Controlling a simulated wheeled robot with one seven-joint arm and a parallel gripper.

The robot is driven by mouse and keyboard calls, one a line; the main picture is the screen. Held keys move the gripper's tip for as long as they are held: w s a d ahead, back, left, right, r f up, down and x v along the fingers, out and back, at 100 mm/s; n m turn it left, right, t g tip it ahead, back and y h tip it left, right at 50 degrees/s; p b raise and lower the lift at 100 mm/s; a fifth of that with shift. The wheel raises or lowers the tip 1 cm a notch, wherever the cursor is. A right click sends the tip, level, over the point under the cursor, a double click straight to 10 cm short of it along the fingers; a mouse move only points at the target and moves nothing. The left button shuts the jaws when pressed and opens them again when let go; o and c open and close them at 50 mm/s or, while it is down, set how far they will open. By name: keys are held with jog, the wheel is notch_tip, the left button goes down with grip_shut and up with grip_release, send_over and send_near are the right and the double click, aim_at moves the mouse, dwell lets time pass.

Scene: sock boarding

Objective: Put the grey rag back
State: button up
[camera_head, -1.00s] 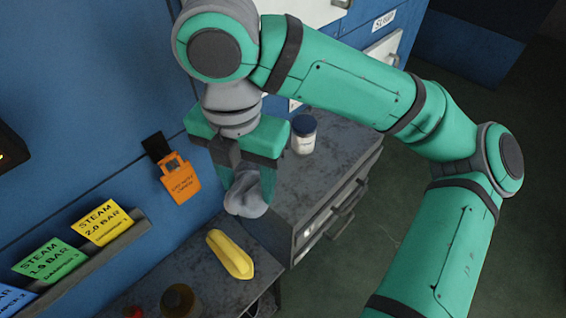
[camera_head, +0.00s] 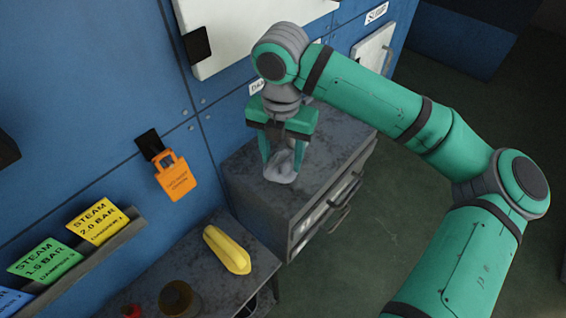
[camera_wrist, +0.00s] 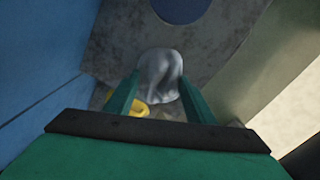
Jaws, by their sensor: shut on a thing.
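The grey rag (camera_head: 280,166) is bunched up between the fingers of my gripper (camera_head: 283,155), over the dark grey top of the drawer cabinet (camera_head: 240,180). In the wrist view the rag (camera_wrist: 160,75) shows as a pale lump at the fingertips of my gripper (camera_wrist: 155,98). The gripper is shut on it and points down. The rag is at or just above the cabinet top; I cannot tell whether it touches.
A yellow object (camera_head: 228,250) lies on the lower bench (camera_head: 205,290) in front of the cabinet. A blue wall (camera_head: 100,120) runs along the left, with an orange tag (camera_head: 175,177) and a rack of coloured steam cards (camera_head: 98,222). Jars stand at the bench's front.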

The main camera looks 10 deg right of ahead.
aim_at(282, 160)
jog(key=shift+f, duration=1.55)
jog(key=shift+f, duration=0.15)
jog(key=o, duration=1)
notch_tip(282, 160, up, 12)
jog(key=shift+r, duration=0.2)
